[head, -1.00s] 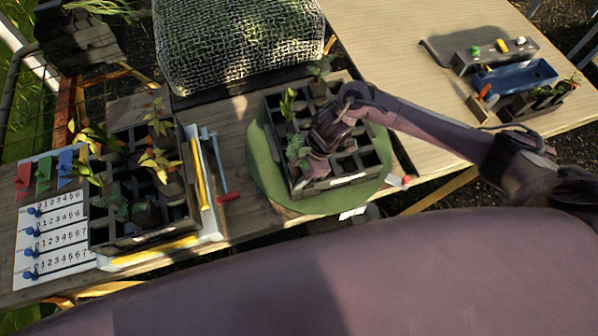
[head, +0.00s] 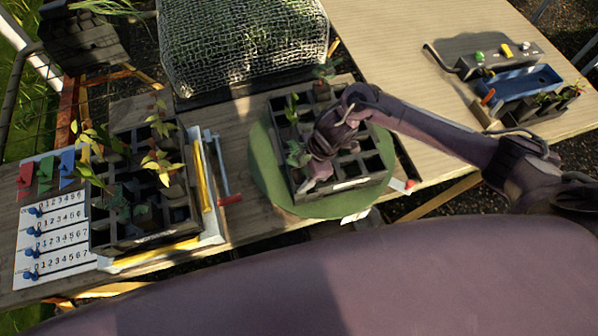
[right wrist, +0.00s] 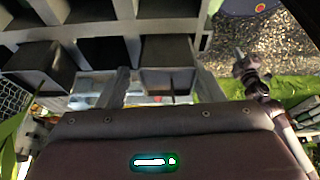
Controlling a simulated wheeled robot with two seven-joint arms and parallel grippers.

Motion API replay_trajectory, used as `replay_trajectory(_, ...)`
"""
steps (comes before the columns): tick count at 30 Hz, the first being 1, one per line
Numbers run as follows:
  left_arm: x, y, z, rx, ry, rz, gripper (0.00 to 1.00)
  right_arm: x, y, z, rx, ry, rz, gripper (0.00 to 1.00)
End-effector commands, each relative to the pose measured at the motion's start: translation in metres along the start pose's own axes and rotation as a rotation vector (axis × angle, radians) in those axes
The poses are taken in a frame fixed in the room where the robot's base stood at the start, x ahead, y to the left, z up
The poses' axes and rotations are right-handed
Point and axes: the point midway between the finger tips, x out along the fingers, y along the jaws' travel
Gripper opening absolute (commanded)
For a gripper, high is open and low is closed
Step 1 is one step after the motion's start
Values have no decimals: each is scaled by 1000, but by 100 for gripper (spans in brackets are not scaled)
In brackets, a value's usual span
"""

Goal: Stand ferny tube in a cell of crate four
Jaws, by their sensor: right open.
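A dark crate (head: 352,184) with a pale label on its front wall sits on a round green base; I cannot read which crate it is. A plant with blue-green leaves (head: 297,155), perhaps the ferny tube, stands at this crate's left side; its tube is hidden. My right gripper (head: 319,179) is over the crate's front-middle cells, just right of that plant. In the right wrist view my right gripper (right wrist: 160,84) is open, its two fingers apart close to the cell walls, with no plant visible between them. My left gripper is not in view.
A second dark crate (head: 110,246) with several yellow and green plants stands at left beside a numbered board (head: 52,238). A mesh-covered box (head: 243,50) is behind. A blue tray (head: 519,83) and control box (head: 497,60) are at far right. The pale tabletop between is clear.

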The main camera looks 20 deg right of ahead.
Motion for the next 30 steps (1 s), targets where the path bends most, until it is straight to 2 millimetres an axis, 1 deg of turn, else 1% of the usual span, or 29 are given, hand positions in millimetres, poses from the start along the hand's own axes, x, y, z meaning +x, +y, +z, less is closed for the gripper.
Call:
replay_trajectory(1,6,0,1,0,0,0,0,15,-21,19,11,-37,-47,70)
replay_trajectory(5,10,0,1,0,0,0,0,-5,-18,16,8,-33,-34,70)
replay_trajectory(9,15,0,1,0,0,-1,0,-34,-12,9,3,-20,-14,70)
replay_trajectory(12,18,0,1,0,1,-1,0,-53,-9,5,0,-13,-3,70)
replay_trajectory(16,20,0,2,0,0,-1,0,-70,-6,0,-3,-5,6,70)
replay_trajectory(21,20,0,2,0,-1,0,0,-79,-5,-3,-3,-1,9,70)
replay_trajectory(30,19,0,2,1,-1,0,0,-80,-5,-4,-4,1,10,70)
